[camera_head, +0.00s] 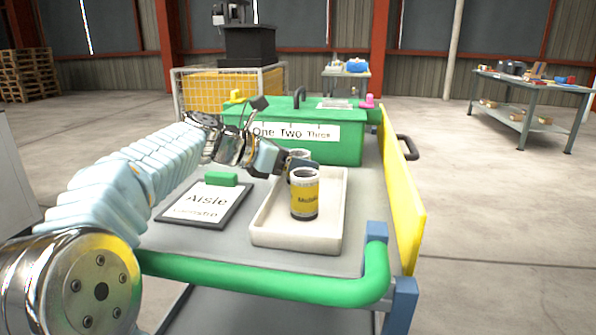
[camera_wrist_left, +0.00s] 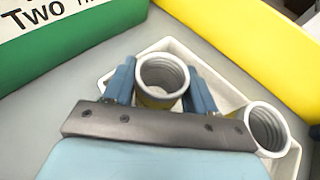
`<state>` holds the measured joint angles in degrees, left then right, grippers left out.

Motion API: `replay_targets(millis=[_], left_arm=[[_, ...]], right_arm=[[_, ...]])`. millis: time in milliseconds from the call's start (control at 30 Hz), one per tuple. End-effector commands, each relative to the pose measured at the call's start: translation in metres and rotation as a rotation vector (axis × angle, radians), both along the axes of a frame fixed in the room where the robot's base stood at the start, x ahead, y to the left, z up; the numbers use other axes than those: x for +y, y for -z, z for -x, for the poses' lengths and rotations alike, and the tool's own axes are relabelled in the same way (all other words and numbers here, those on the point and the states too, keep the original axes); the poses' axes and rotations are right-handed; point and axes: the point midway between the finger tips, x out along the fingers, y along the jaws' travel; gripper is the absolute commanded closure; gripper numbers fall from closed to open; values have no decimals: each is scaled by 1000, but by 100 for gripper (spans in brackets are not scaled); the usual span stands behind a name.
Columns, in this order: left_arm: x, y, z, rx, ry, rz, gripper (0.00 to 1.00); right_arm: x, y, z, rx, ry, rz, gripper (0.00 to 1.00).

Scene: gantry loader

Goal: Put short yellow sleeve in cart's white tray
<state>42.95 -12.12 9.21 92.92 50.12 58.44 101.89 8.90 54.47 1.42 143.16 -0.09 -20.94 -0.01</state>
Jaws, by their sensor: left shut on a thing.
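The white tray (camera_head: 290,240) lies on the grey cart top. A white sleeve with a yellow label band (camera_head: 305,196) stands upright in its front part; its print is too small to read surely. This sleeve also shows at the right in the left wrist view (camera_wrist_left: 266,128). My left gripper (camera_head: 301,166) is behind it, its blue fingers shut around a second sleeve (camera_wrist_left: 162,74) with a white threaded rim and a little yellow below. The held sleeve is upright over the tray; its lower part is hidden, so I cannot tell whether it touches the tray. My right gripper is not in view.
A green box (camera_head: 345,150) labelled "One Two Three" stands behind the tray. A dark-framed sign (camera_head: 205,203) lies to its left with a green block. A yellow side panel (camera_head: 402,195) and green handle rail (camera_head: 260,283) edge the cart. The tray's front left is bare.

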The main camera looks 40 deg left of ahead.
Motion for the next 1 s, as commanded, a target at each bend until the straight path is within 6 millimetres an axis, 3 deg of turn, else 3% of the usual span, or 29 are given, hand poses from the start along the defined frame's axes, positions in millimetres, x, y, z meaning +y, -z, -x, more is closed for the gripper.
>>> replay_targets(millis=[100,467,500,667,1000], left_arm=[[0,13,1,-1,-3,-1,86],[-1,16,1,-2,-1,0,86],[-1,17,0,-1,-1,-1,42],[0,17,0,-1,-1,-1,18],[0,11,1,-2,-1,-2,18]], right_arm=[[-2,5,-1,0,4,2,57],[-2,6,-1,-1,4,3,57],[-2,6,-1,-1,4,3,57],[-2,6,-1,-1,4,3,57],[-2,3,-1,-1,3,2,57]])
